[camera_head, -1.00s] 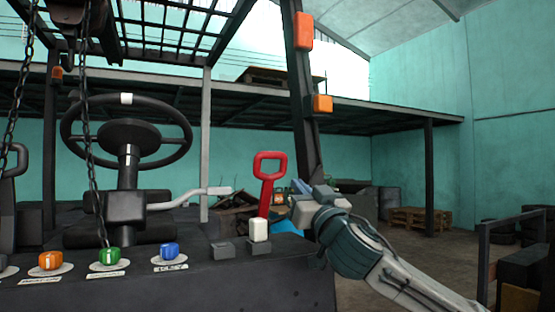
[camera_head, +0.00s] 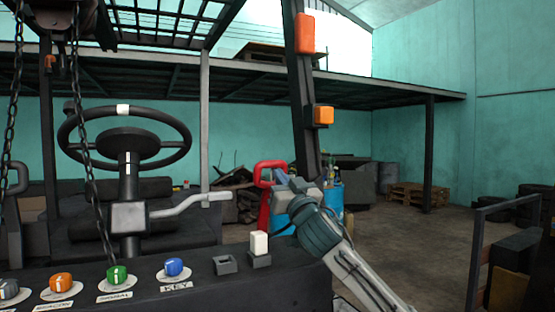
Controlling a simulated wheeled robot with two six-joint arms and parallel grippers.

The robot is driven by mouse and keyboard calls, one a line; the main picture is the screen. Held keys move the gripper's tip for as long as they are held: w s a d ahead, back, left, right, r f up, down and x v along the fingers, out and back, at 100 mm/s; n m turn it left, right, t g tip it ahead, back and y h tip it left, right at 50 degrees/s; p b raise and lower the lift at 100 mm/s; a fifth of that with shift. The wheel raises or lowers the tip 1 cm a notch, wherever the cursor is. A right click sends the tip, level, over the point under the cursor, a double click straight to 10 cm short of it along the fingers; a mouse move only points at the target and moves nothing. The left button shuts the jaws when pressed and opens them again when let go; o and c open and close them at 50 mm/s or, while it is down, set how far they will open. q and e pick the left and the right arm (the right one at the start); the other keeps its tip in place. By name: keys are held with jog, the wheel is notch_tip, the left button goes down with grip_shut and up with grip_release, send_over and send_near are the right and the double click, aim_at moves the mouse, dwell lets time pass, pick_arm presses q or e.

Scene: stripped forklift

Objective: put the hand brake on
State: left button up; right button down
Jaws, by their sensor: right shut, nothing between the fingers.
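The hand brake is a red lever with a loop handle (camera_head: 264,174), standing roughly upright behind the right end of the dark control panel (camera_head: 200,287). Its lower part shows just left of my gripper. My right gripper (camera_head: 284,182) comes in from the lower right, and its fingers are shut and empty. The fingers overlap the right side of the red handle in the picture; I cannot tell whether they touch it. Part of the handle's right side and shaft is hidden by the gripper. My left gripper is out of view.
The panel carries a white rocker switch (camera_head: 259,243) close below the lever, and a blue key knob (camera_head: 174,267). The steering wheel (camera_head: 123,137) with a grey side lever (camera_head: 190,204) stands left. A dark post (camera_head: 304,110) with orange lamps rises behind the gripper. A chain (camera_head: 88,170) hangs left.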

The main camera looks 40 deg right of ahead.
jog(key=shift+p+x, duration=0.75)
jog(key=shift+x, duration=0.45)
